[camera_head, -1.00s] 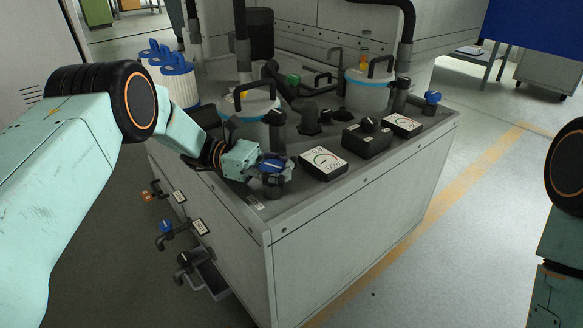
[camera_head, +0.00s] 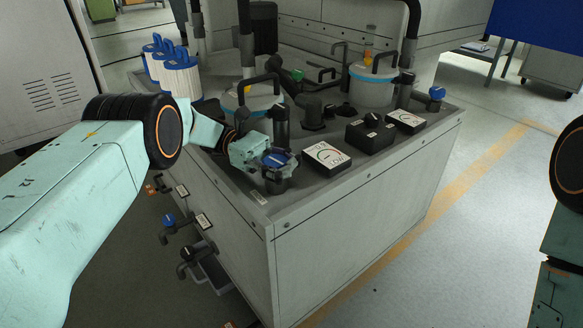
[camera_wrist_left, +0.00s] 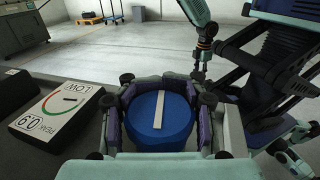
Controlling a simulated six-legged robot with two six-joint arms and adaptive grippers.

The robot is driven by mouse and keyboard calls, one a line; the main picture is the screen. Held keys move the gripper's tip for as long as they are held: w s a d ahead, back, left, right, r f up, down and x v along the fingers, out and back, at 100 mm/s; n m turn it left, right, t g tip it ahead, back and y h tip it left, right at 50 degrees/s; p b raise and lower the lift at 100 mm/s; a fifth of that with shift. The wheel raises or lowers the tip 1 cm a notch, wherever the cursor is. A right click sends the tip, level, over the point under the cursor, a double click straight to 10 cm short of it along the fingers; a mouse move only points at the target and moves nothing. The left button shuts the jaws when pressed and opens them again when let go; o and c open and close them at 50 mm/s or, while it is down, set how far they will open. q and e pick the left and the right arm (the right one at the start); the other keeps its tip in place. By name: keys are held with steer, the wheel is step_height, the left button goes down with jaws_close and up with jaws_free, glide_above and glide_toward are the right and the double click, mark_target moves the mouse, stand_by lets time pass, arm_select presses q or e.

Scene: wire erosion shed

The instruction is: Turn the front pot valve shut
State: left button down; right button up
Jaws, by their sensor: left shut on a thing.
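The front pot valve has a round blue knob (camera_head: 277,159) with a pale strip across its top, on a dark stem at the front corner of the bench. My left gripper (camera_head: 265,158) is shut around this knob from the left. In the left wrist view the blue knob (camera_wrist_left: 158,123) sits between the dark finger pads, its pale strip running nearly along the picture, top leaning slightly right.
A gauge plate (camera_head: 326,156) reading LOW lies just right of the knob. A black box (camera_head: 370,134) and a second gauge plate (camera_head: 406,121) follow. Another blue valve (camera_head: 437,93) is at the far right corner; more valves (camera_head: 170,222) stick out from the left side.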

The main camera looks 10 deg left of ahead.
arm_select(q)
steer(key=shift+a, duration=0.1)
steer(key=c, duration=0.9)
jaws_free()
steer(key=shift+c, duration=0.2)
steer(key=shift+w+r, duration=0.1)
step_height(320, 180, up, 10)
